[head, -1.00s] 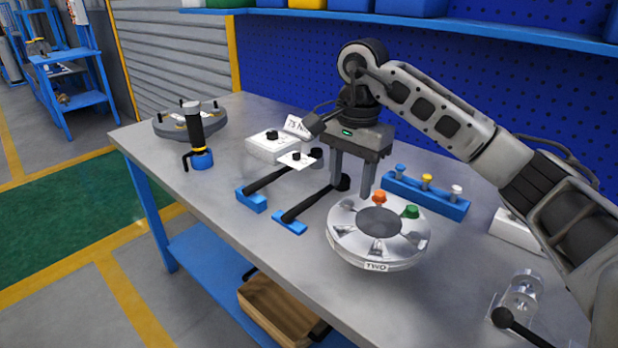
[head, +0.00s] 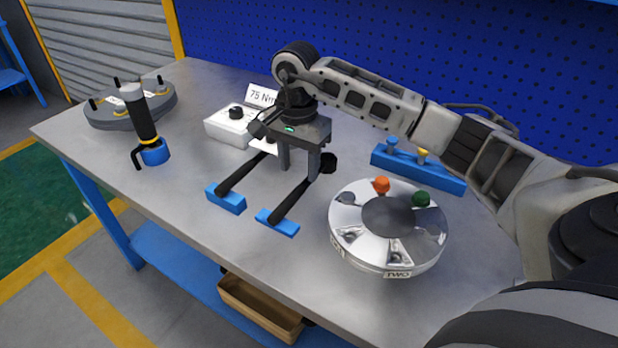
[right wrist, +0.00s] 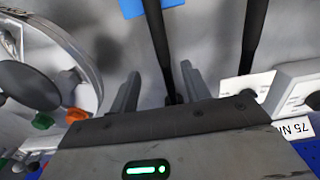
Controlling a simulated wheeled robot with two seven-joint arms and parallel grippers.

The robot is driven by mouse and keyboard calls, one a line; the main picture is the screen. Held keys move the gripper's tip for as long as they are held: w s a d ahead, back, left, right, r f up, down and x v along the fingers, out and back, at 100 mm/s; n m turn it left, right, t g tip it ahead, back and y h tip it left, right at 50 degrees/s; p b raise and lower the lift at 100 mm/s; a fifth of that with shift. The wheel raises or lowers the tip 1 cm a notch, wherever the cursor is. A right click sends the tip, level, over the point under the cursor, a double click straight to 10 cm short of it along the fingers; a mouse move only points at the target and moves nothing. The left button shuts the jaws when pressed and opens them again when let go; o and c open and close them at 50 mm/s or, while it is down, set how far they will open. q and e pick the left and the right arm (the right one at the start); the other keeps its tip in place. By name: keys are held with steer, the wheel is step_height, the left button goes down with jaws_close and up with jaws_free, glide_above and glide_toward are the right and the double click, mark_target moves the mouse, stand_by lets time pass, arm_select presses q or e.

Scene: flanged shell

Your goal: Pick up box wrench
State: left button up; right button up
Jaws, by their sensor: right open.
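Two black-handled wrench-like tools lie side by side on the table, each with its near end at a blue block. The right one (head: 290,203) has a round black far end. The left one (head: 238,176) runs up behind my gripper. I cannot tell from their shape which is the box wrench. My right gripper (head: 299,174) is open and empty, pointing down over the tools' far ends. In the right wrist view, the handle of the tool nearer the shell (right wrist: 159,45) appears between the open fingers (right wrist: 160,90), not gripped. The other handle (right wrist: 255,35) lies outside them. My left gripper is out of view.
A silver flanged shell (head: 345,222) with orange and green knobs stands right of the tools. A blue rack (head: 440,177) is behind it. A white box (head: 228,125) and "75 Nm" sign (head: 262,95) stand behind-left. A black upright tool (head: 140,115) and grey disc (head: 108,118) are far left.

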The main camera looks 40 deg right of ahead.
mark_target(298, 188)
steer(key=shift+w+f+p, duration=0.15)
steer(key=shift+f+p, duration=0.1)
steer(key=shift+f, duration=1.35)
steer(key=shift+w+f+p, duration=0.15)
steer(key=shift+f+p, duration=0.1)
steer(key=shift+f, duration=1.35)
jaws_close()
